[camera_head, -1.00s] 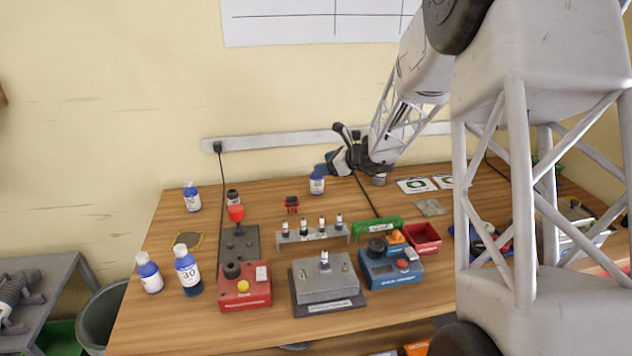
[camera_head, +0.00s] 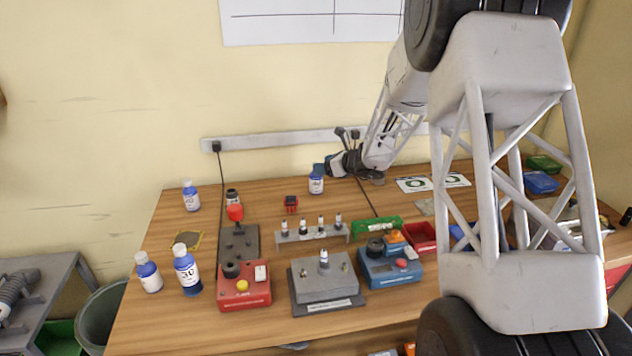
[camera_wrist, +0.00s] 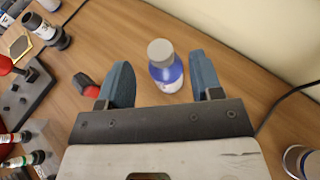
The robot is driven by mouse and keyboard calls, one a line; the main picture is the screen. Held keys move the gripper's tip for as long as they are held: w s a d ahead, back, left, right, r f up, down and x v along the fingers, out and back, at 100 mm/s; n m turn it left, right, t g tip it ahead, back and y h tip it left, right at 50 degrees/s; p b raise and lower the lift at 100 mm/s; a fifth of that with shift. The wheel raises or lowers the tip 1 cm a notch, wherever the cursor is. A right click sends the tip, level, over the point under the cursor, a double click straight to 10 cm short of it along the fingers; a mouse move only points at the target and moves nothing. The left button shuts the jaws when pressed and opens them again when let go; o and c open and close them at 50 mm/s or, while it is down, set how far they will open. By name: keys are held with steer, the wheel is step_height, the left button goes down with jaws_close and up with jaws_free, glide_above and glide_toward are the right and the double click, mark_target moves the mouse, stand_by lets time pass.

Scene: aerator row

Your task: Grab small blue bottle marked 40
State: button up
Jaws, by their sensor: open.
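A small blue bottle with a white cap (camera_head: 316,184) stands upright at the back of the table. Its label is too small to read. My gripper (camera_head: 322,169) is at this bottle, just above and behind it in the head view. In the wrist view the bottle (camera_wrist: 165,72) stands between the two blue-grey fingers of my gripper (camera_wrist: 158,60). The fingers are open, with a gap on each side of it. Other blue bottles stand at the left: one at the back (camera_head: 191,196), one at the front left (camera_head: 148,273), and one that seems marked 30 (camera_head: 187,272).
A small red-and-black item (camera_head: 291,203) lies left of the bottle; it is close to the left finger in the wrist view (camera_wrist: 84,83). A rack with several vials (camera_head: 312,235) stands in front. A black cable (camera_head: 366,195) runs to the right.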

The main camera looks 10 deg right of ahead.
steer(key=shift+w+a+f, duration=0.15)
steer(key=shift+w+a, duration=0.05)
steer(key=shift+a, duration=0.1)
steer(key=shift+x, duration=2.55)
steer(key=shift+f, duration=0.1)
steer(key=shift+c, duration=0.2)
jaws_close()
